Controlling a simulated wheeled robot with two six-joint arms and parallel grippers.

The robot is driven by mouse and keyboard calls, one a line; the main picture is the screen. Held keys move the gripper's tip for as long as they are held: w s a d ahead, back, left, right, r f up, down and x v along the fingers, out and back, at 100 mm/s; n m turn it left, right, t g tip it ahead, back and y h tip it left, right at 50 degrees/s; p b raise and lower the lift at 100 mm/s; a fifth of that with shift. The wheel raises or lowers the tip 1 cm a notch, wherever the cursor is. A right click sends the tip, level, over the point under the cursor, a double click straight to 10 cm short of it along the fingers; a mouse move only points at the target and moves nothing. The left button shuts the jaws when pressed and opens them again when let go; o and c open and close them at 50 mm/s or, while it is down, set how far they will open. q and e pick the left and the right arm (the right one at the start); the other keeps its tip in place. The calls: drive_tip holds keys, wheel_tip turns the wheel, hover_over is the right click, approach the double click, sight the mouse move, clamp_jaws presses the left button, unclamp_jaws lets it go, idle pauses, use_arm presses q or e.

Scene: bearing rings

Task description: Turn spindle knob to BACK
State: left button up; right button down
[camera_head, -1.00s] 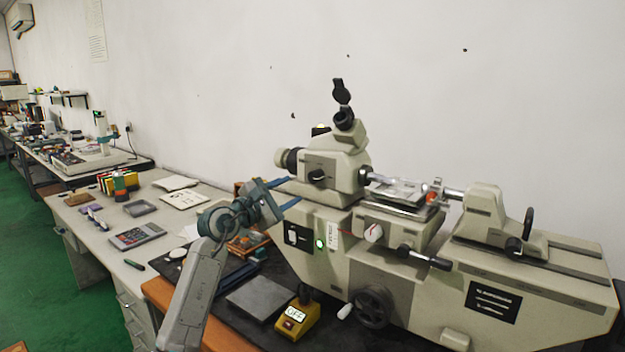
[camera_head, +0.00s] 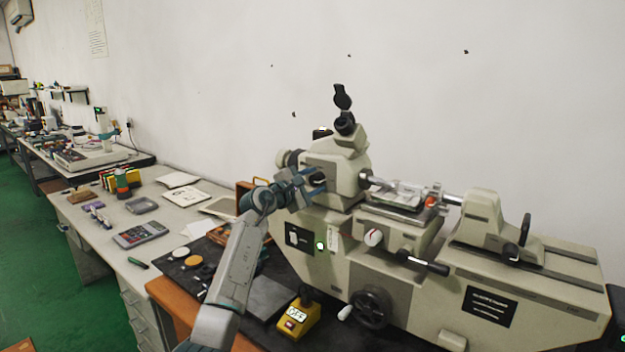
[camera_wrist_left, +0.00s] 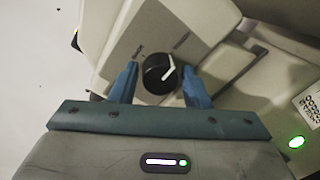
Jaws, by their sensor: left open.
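My left gripper (camera_head: 316,181) is open in front of the headstock. In the wrist view its blue fingers stand on either side of the knob, with small gaps that look clear of it. In the head view the fingers and wrist partly cover the knob. My right gripper is not in view.
Below are a green lamp (camera_head: 320,246), a white-and-red knob (camera_head: 373,237) and a black handwheel (camera_head: 370,309). A yellow box reading OFF (camera_head: 297,318) stands on the black mat. The carriage and tailstock (camera_head: 483,222) extend right.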

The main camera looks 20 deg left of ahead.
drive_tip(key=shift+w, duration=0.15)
use_arm(q)
drive_tip(key=c, duration=0.6)
drive_tip(key=shift+c, duration=0.5)
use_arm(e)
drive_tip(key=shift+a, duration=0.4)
